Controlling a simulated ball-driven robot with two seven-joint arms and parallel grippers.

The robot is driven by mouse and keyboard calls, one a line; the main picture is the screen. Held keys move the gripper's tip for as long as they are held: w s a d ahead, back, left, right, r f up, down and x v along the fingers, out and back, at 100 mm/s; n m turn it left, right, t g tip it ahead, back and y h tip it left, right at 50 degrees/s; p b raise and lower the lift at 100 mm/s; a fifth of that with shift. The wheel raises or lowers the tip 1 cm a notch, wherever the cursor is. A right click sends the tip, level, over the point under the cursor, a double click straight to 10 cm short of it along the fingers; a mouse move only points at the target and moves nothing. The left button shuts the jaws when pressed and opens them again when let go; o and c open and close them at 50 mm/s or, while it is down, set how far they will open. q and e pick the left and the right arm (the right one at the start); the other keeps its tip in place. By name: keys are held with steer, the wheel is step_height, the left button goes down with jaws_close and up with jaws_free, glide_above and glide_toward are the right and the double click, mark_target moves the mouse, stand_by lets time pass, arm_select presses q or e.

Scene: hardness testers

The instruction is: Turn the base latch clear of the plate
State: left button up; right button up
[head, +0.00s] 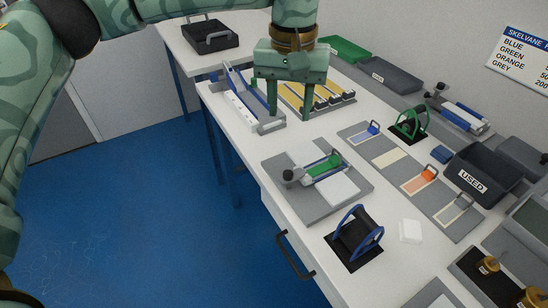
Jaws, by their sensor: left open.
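My left gripper (289,116) hangs fingers-down at the top middle of the head view, open, with nothing seen between its fingers. Its fingers are in front of a blue and white stand (240,103) and a tray with yellow strips (325,98). Closer to me, a grey base plate (345,208) lies on the table, with white plates (340,188) on it. Across them lies a bar device with a green part (325,165) and a dark knob (290,175). I cannot make out which small part is the base latch. My right gripper is not in view.
A black cradle with blue sides (356,233) stands at the table's near edge. A strip of grey mats (391,158) and a green-handled item (409,122) are to the right. A dark bin marked USED (473,184) stands farther right. The white table (290,211) has bare patches between them.

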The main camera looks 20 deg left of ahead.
arm_select(q)
steer(key=b, duration=0.6)
glide_toward(288, 173)
steer(key=shift+m, duration=0.3)
step_height(288, 173, down, 7)
steer(key=shift+f, duration=0.65)
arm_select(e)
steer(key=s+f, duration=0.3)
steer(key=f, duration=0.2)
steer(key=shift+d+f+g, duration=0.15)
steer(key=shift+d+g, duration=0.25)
arm_select(q)
steer(key=shift+c, duration=0.3)
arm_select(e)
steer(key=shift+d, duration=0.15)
arm_select(q)
jaws_close()
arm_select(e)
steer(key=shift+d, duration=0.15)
